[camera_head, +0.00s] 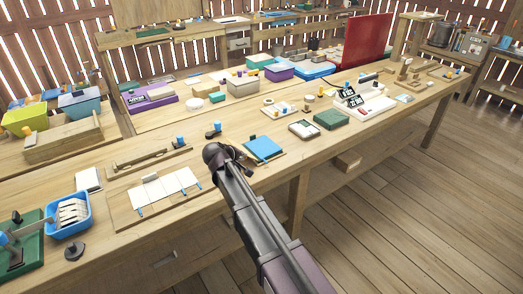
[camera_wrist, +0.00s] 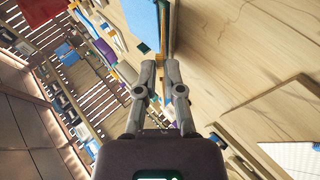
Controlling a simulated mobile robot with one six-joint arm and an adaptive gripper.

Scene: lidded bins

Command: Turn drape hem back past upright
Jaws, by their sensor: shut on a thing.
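A blue panel (camera_head: 263,148), which looks like the drape, lies on a pale board on the long bench. In the wrist view its blue surface (camera_wrist: 143,20) shows just beyond my fingertips. My gripper (camera_wrist: 161,66) has its two grey fingers brought close together, shut on a small piece at the board's near edge. I take this piece for the drape hem; the fingertips largely hide it. A little orange-yellow shows by the tips. In the head view my dark wrist and arm reach in from the lower right, and the fingertips are hard to make out beside the panel.
A board with white panels (camera_head: 158,193) lies left of my wrist. A green block (camera_head: 331,119) and a small white-edged box (camera_head: 304,129) stand right of the blue panel. A blue tray (camera_head: 69,214) sits far left. Open floor lies in front of the bench.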

